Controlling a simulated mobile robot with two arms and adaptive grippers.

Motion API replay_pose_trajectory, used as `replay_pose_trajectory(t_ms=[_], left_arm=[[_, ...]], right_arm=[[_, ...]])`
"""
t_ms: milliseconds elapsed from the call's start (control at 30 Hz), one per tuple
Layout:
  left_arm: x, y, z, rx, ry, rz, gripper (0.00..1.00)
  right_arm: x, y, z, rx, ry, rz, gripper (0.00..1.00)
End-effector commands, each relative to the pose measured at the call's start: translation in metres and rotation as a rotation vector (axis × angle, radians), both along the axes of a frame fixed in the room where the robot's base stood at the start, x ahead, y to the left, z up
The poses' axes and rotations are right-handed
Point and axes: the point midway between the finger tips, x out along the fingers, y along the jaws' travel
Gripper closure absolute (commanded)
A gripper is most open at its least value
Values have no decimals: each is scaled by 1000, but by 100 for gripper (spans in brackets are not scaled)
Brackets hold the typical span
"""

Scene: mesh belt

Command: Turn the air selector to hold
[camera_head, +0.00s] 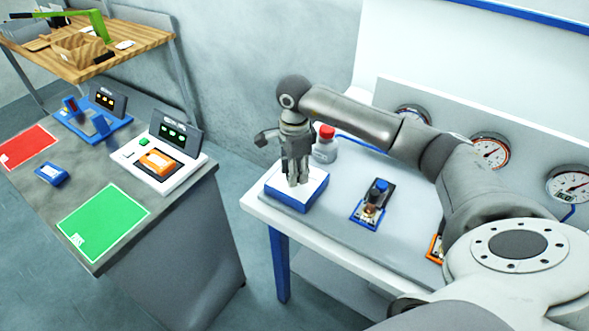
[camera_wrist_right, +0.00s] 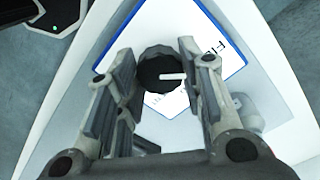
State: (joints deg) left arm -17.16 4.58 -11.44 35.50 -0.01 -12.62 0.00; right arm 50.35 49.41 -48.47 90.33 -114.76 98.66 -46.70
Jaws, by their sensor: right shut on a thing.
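The air selector (camera_head: 312,192) is a white-topped box with a blue edge at the front left corner of the white bench. In the right wrist view its round dark knob (camera_wrist_right: 156,76) has a white pointer line aimed to the right of the picture. Printed letters starting "FI" show on the plate at the right; other lettering below the knob is partly hidden. My right gripper (camera_head: 298,182) points down onto the selector, its fingers shut on either side of the knob. In the head view the fingers hide the knob. My left gripper is not in view.
Gauges (camera_head: 490,151) line the back panel.

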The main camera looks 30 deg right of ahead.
Motion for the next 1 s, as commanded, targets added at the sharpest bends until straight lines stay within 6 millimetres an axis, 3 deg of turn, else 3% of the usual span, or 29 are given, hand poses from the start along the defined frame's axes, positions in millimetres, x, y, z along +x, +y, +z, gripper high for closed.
replay_pose_trajectory(t_ms=[367, 1000], left_arm=[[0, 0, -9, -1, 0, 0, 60], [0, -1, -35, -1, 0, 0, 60]], right_arm=[[0, -1, -1, -1, -2, -107, 88], [0, 0, -1, 0, -2, -611, 88]])
